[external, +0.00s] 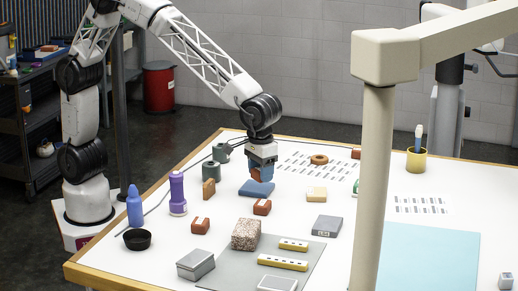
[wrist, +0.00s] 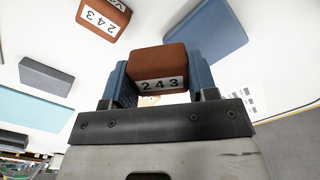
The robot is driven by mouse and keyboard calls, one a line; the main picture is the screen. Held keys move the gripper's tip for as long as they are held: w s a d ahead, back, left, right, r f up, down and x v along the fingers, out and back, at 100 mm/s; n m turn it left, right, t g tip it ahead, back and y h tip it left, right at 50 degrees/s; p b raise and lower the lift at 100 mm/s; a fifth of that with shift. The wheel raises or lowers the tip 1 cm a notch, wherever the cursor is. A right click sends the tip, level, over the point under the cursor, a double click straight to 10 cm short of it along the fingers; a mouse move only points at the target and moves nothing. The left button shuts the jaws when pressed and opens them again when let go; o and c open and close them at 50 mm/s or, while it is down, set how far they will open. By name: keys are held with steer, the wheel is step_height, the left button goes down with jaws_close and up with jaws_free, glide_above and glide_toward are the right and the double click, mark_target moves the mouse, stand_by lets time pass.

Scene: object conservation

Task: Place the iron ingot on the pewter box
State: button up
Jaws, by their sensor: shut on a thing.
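My gripper (external: 262,170) is shut on a reddish-brown block (wrist: 160,62) with a white "243" label. In the external view this block (external: 256,176) is partly hidden by the fingers and appears just above or behind a blue block. A matching brown block (external: 262,207), also labelled 243 in the wrist view (wrist: 104,14), lies on the table apart from it. A dark grey ingot-shaped block (external: 327,226) lies further right; I cannot tell whether "iron ingot" means this or the brown block. The pewter box (external: 195,264) is the grey box at the front left, with nothing on top.
A blue block (external: 257,188) lies close by my gripper. A speckled block (external: 246,235) and yellow strips (external: 283,264) sit on or beside a grey mat (external: 262,251). A purple bottle (external: 178,193) and black bowl (external: 137,239) stand left. A beige post (external: 371,190) blocks part of the view.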

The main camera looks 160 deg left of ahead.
steer(key=w+d+r+m, duration=0.1)
steer(key=w+d+m, duration=0.2)
steer(key=d, duration=0.8)
steer(key=w+d+r+m, duration=0.1)
steer(key=w+d+m, duration=0.3)
steer(key=d, duration=0.7)
steer(key=w+d+r+m, duration=0.1)
steer(key=w+d+m, duration=0.2)
steer(key=w+d, duration=0.3)
steer(key=d, duration=0.5)
steer(key=shift+r+m, duration=0.3)
steer(key=shift+r, duration=0.05)
glide_above(195, 258)
steer(key=shift+s+f, duration=0.1)
steer(key=shift+f, duration=0.6)
steer(key=shift+f, duration=0.1)
steer(key=shift+f, duration=1.7)
steer(key=shift+f, duration=0.55)
steer(key=o, duration=1.2)
